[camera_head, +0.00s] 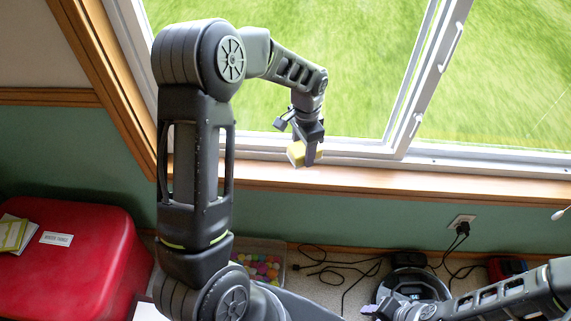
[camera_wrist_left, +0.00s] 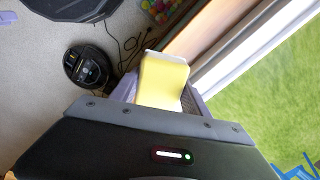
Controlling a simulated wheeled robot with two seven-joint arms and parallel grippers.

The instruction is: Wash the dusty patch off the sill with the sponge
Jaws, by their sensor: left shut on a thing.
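My left gripper (camera_head: 306,154) is shut on a yellow and white sponge (camera_head: 295,152). It holds the sponge at the window, over the wooden sill (camera_head: 400,181); I cannot tell whether the sponge touches the wood. In the left wrist view the sponge (camera_wrist_left: 163,82) sits between the fingers, with the sill (camera_wrist_left: 200,28) beyond it. I cannot make out a dusty patch on the visible sill. My right gripper (camera_head: 378,309) is low at the bottom right, in front of a round dark device, and its jaw opening is unclear.
A red chest (camera_head: 75,265) with papers on top stands at the left. A clear bin of colourful balls (camera_head: 262,262), the round dark device (camera_head: 412,285) and loose black cables (camera_head: 335,268) are on the floor below the sill. An outlet with a plug (camera_head: 461,226) is on the wall.

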